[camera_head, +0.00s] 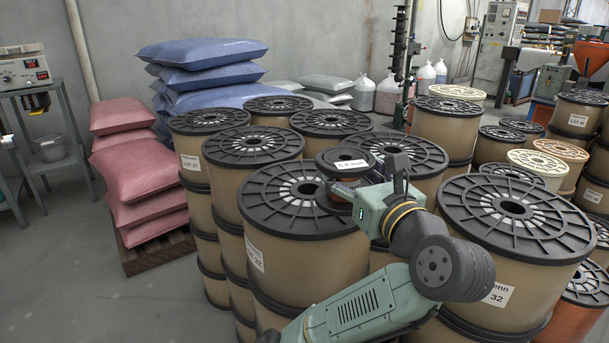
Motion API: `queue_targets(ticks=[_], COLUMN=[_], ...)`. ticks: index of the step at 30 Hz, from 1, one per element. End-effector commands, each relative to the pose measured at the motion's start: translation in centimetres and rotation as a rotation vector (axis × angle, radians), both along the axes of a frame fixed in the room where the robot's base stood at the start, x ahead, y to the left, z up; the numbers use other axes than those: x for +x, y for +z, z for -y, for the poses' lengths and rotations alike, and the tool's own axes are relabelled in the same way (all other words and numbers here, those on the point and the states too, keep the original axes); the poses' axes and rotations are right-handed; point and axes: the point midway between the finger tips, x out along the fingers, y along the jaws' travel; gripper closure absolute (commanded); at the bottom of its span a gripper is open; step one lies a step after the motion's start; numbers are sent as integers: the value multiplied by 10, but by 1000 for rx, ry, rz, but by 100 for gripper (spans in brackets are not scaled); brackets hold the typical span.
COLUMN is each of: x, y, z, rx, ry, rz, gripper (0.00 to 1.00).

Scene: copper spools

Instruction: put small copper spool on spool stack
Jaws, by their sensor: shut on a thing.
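The small copper spool (341,162) has a dark top flange with a white label and a copper-brown body. It is just above or on the black lid of a large tan spool near the middle of the picture; I cannot tell whether it touches. My gripper (352,193) comes in from the right and is shut on the small spool's side; its fingers are mostly hidden. The spool stack is a group of large tan spools with black spoked lids, including the front middle one (270,205) and the front right one (480,215).
More black-lidded spools stand behind, such as the left one (250,147) and the back one (330,122). Pink sacks (135,175) lie on a pallet (150,252) at the left, with blue sacks (205,65) behind. Grey floor (90,290) is open at the front left.

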Motion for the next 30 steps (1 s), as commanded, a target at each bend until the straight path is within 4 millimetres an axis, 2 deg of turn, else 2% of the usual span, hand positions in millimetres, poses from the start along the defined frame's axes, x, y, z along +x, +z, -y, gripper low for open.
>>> queue_targets(ticks=[18,25,30], x=[110,126,126], y=[-10,-15,-36], z=[-68,-76,-76], rx=[0,1,0], ry=[6,3,3], rz=[-1,1,-3], gripper=[92,92,92])
